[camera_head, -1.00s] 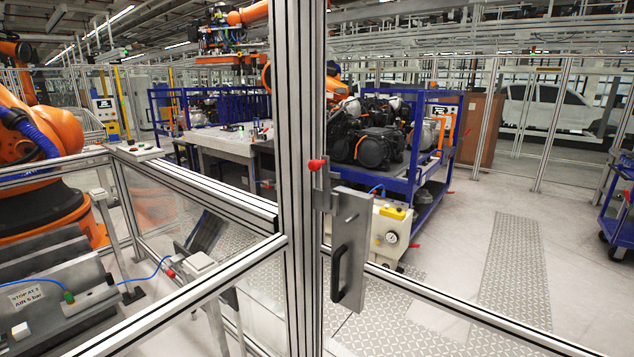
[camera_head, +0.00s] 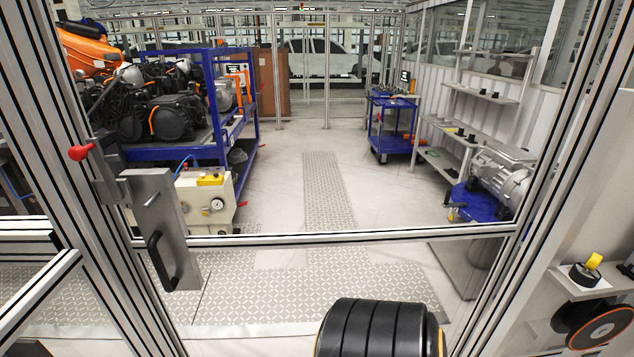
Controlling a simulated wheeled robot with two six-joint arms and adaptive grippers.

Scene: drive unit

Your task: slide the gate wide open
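The gate is a clear panel in an aluminium frame, and its crossrail (camera_head: 330,236) spans from the left post to the right post. A grey metal plate (camera_head: 160,205) with a black pull handle (camera_head: 158,260) sits at its left end, next to the thick left post (camera_head: 62,190). A red knob (camera_head: 81,152) on a latch shows just left of the plate. I cannot tell how the latch is set. Neither of my grippers is in view.
Behind the gate are a blue rack (camera_head: 235,150) with engine parts, a cream box with a gauge (camera_head: 205,205), a blue cart (camera_head: 390,130) and shelving (camera_head: 485,95). The floor between (camera_head: 280,175) is clear. The right post (camera_head: 560,165) stands near me.

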